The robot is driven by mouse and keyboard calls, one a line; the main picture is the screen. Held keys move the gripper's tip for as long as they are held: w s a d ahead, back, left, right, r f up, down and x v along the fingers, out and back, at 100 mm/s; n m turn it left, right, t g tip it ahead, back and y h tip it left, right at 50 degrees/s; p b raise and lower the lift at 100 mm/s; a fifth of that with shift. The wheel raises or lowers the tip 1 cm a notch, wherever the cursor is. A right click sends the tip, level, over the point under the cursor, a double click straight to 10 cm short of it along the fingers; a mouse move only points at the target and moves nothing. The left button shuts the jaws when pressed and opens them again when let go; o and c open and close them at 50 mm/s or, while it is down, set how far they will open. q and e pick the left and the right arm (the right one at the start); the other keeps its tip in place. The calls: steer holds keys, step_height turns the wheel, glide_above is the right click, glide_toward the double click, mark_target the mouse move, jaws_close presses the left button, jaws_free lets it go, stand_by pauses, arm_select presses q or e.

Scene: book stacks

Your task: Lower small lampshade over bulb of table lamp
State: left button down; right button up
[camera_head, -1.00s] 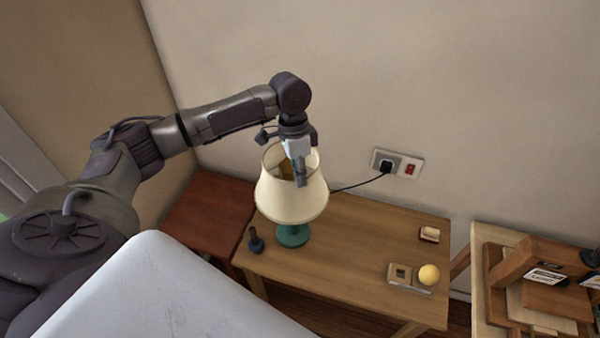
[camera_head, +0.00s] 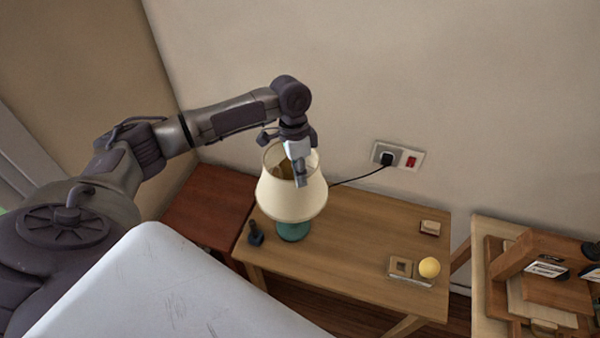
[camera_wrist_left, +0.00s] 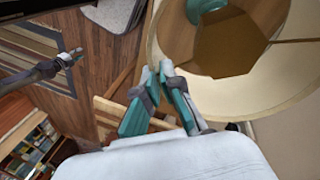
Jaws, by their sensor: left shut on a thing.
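The cream lampshade (camera_head: 291,203) is upright around the upper part of the table lamp, whose green base (camera_head: 293,232) shows below it on the wooden table. My left gripper (camera_head: 302,181) is shut on the shade's rim at the near right side. In the left wrist view, the gripper's fingertips (camera_wrist_left: 164,68) meet at the shade's edge (camera_wrist_left: 270,100). A brownish shape shows inside the shade; I cannot clearly make out the bulb. My right gripper (camera_wrist_left: 72,57) shows small at the left of the left wrist view; its jaw state is unclear.
A small dark object (camera_head: 255,234) stands left of the lamp. A yellow ball (camera_head: 429,267) and small blocks lie at the table's right. A cord runs to the wall socket (camera_head: 398,157). A lower reddish table (camera_head: 208,210) adjoins at left.

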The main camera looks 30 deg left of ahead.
arm_select(q)
steer(key=shift+f+b, duration=0.3)
steer(key=shift+f, duration=0.85)
steer(key=c, duration=1.2)
jaws_free()
steer(key=shift+c, duration=0.2)
steer(key=v, duration=1.2)
